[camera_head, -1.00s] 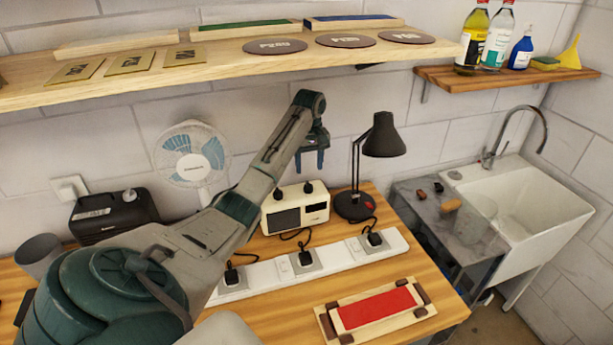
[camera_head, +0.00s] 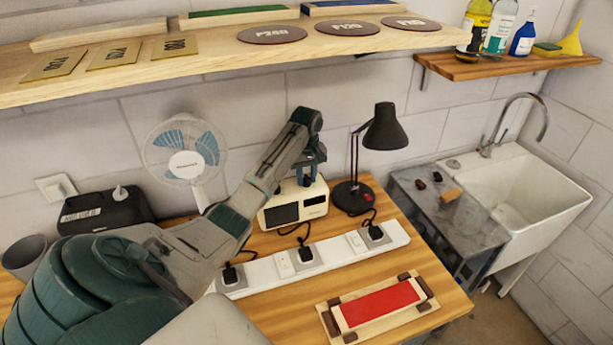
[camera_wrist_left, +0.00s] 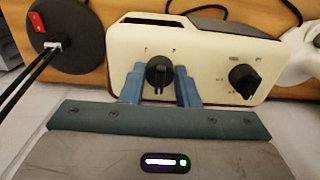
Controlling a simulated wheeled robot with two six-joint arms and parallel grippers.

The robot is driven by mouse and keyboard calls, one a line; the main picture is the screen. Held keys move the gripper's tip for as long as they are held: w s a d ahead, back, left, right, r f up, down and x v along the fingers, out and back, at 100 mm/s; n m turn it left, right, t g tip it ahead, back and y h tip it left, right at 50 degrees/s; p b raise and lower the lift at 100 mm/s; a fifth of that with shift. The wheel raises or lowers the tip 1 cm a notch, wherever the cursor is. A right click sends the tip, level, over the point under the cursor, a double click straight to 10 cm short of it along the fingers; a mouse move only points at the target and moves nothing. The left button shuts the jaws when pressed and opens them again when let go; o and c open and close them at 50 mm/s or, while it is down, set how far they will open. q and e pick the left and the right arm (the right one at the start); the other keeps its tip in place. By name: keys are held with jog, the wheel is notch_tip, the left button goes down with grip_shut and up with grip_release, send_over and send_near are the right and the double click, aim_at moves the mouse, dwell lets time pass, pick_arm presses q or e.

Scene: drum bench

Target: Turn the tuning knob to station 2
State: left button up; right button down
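The cream radio (camera_head: 314,205) stands on the wooden bench, in front of the wall. In the left wrist view its panel (camera_wrist_left: 208,45) carries two black knobs, one (camera_wrist_left: 159,74) near the lamp side and another (camera_wrist_left: 242,80) further right. My left gripper (camera_head: 308,181) is down at the radio. In the left wrist view its two blue fingers (camera_wrist_left: 160,86) stand apart on either side of the lamp-side knob, with a gap visible on both sides. The small marks by the knobs are too blurred to read. My right gripper is not in view.
A black desk lamp (camera_head: 384,130) stands just right of the radio; its base (camera_wrist_left: 66,32) shows in the left wrist view. A white power strip (camera_head: 330,255) with plugs lies in front. A fan (camera_head: 186,165) stands behind my left arm. A shelf (camera_head: 215,62) hangs above.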

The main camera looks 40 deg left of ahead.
pick_arm(q)
jog(key=shift+c, duration=0.6)
jog(key=shift+m, duration=0.6)
jog(key=m, duration=1)
jog(key=shift+m, duration=1.4)
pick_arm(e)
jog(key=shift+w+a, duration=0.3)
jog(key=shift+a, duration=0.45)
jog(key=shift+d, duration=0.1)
